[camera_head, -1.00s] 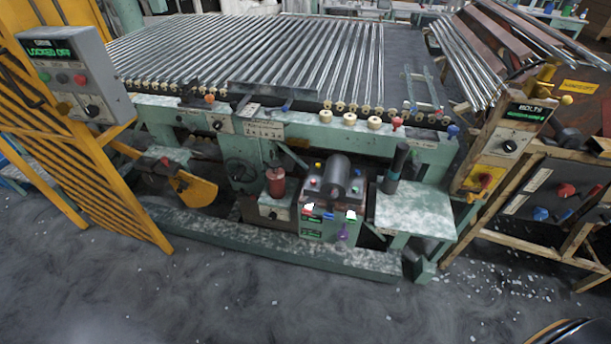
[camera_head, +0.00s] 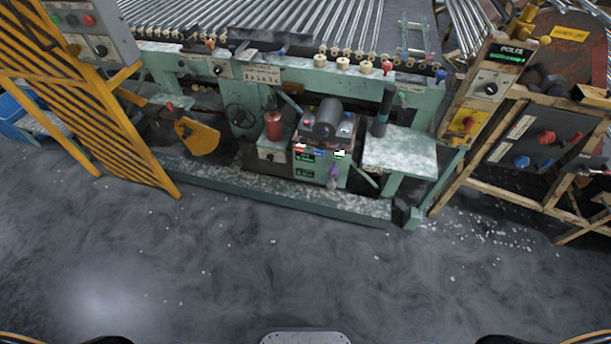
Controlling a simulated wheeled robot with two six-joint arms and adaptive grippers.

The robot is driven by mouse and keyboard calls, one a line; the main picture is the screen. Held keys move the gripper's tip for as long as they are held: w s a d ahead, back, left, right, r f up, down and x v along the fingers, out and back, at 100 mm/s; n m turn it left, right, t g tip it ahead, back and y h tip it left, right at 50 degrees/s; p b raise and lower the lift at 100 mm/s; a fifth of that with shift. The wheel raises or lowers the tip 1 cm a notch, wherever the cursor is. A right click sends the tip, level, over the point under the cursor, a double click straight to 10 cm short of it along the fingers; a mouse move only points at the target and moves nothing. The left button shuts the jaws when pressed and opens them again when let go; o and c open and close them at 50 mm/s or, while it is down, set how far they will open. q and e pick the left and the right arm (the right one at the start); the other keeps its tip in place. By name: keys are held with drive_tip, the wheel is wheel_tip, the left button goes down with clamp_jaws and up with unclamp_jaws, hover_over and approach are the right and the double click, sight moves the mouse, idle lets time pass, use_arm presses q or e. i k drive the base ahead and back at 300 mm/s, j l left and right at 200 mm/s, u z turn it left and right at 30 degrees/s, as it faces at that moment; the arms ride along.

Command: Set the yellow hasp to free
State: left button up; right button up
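I cannot tell for sure which part is the yellow hasp. A yellow fitting with a rounded knob (camera_head: 530,33) sits on top of the right-hand post, above a small display with green text (camera_head: 503,53). A yellow plate with a red part (camera_head: 465,122) is lower on the same post. Their settings are too small to read.
A yellow slatted guard (camera_head: 85,110) stands left, and a wooden-framed panel with red and blue knobs (camera_head: 525,140) stands right. The floor (camera_head: 250,250) in front is open, with scattered white bits.

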sight(453, 140)
drive_tip(key=z, duration=1.25)
